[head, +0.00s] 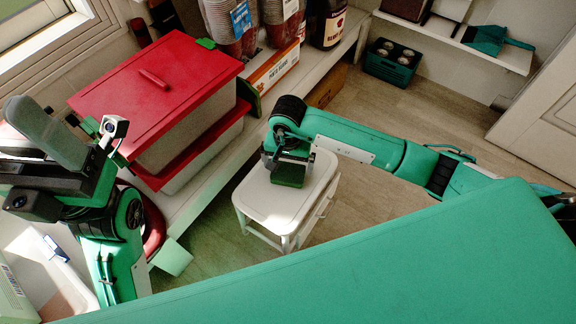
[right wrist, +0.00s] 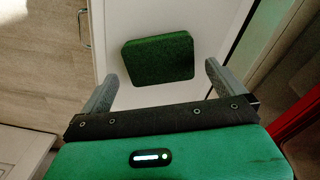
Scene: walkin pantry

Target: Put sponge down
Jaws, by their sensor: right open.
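The sponge (right wrist: 158,58) is a dark green, rounded block resting flat on the white top of a small stool-like cart (head: 262,196). In the head view the sponge (head: 290,174) shows just below my right gripper (head: 288,158). In the right wrist view my right gripper (right wrist: 160,85) has its two grey fingers spread wide, with the sponge beyond the fingertips and clear space between. My left gripper (head: 45,135) is at the far left, away from the sponge; its finger opening is not clear.
Red-lidded bins (head: 155,90) stand on the low shelf at left, with stacked cups (head: 228,25) and a dark bottle (head: 327,25) behind. Open floor (head: 370,115) lies behind my right arm.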

